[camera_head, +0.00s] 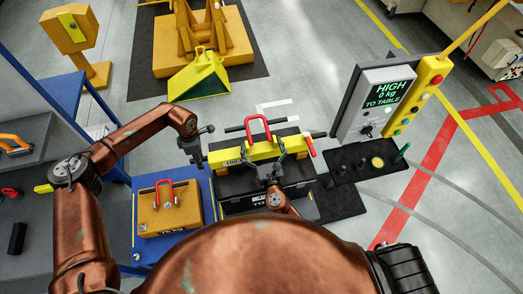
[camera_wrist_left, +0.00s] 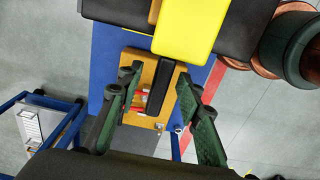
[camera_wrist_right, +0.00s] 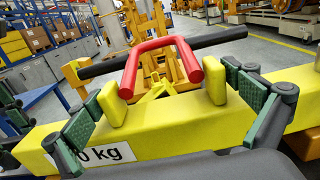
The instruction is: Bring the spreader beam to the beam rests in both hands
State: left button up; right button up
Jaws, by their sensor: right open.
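The yellow spreader beam (camera_head: 237,153) lies across a black stand (camera_head: 262,202) in front of me, with a red handle, a dark cross bar and a weight label. My right gripper (camera_head: 268,158) is open at the beam's near side; in the right wrist view its fingers (camera_wrist_right: 163,92) stand apart before the beam (camera_wrist_right: 170,128). My left gripper (camera_head: 197,143) is near the beam's left end. In the left wrist view its fingers (camera_wrist_left: 157,80) are apart, with a yellow block (camera_wrist_left: 185,30) beyond them. I cannot tell which thing is the beam rests.
A blue cart (camera_head: 205,192) carries an orange block (camera_head: 168,212) with a red handle, left of the beam. A display panel (camera_head: 378,103) reads HIGH, 0 kg, TO TABLE; a black tray (camera_head: 350,172) is below it. A yellow stand (camera_head: 225,62) is at the back. Grey floor lies between.

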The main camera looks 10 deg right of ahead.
pick_arm(q)
grip_shut()
pick_arm(e)
jog(key=c, duration=1.8)
pick_arm(q)
jog(key=shift+w+d+r, duration=0.1)
jog(key=shift+w+r, duration=0.15)
pick_arm(e)
jog(key=shift+o, duration=0.2)
jog(key=shift+w+r, duration=0.15)
jog(key=shift+r, duration=0.25)
